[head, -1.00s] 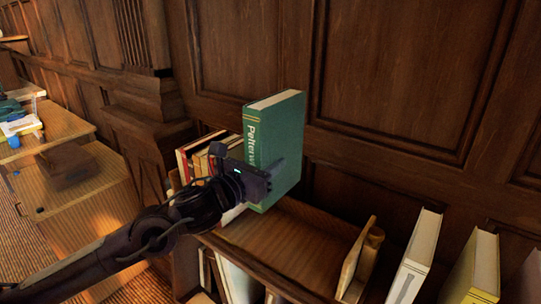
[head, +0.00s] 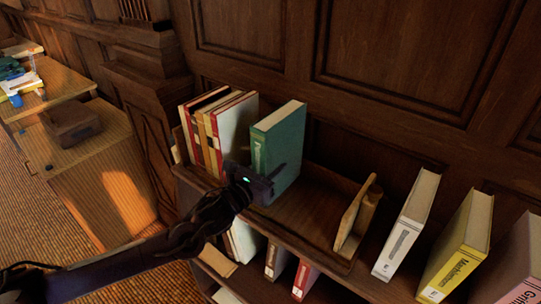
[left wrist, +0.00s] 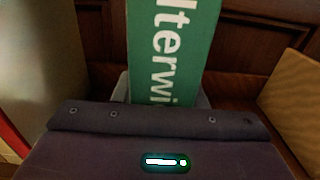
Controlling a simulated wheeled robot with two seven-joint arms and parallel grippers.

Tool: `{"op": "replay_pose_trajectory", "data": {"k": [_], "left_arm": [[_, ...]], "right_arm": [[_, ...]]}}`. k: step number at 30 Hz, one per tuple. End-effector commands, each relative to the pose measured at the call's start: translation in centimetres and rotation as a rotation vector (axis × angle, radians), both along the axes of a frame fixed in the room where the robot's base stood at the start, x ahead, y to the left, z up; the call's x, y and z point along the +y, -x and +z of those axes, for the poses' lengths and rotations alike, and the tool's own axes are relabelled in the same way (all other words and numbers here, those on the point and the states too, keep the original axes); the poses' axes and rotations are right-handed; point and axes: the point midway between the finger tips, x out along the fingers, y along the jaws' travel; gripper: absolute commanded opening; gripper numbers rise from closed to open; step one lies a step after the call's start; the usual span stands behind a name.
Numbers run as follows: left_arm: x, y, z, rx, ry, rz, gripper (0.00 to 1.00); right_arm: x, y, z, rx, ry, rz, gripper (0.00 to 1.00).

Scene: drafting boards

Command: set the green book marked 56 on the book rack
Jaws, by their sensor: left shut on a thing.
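The green book (head: 282,143) stands upright in my left gripper (head: 262,182), which is shut on its lower part. It is over or on the book rack (head: 315,205), just right of a row of books; I cannot tell whether its bottom touches the shelf. The left wrist view shows its green spine (left wrist: 172,50) with white lettering, upright between the fingers. The number 56 is not visible, as the gripper covers the lower spine. My right gripper is not in view.
Several red, yellow and white books (head: 222,130) stand left of the green book. A wooden bookend (head: 357,215) is to its right, with bare shelf between. White (head: 407,225) and yellow (head: 458,245) books stand farther right. Panelled wall (head: 400,60) rises behind.

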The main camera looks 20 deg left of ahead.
Motion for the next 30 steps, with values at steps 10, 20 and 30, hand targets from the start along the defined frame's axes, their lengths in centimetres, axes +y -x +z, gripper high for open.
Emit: {"op": "replay_pose_trajectory", "data": {"k": [10,20,30], "left_arm": [[0.0,-0.1,0.3,-0.013,0.006,0.000,0.00],[0.0,0.0,-0.3,0.000,0.000,0.000,0.60],[0.5,1.2,-0.5,0.002,-0.003,-0.001,0.60]], "right_arm": [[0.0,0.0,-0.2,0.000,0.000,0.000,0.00],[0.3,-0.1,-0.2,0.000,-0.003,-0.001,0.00],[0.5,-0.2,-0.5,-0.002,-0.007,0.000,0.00]]}}
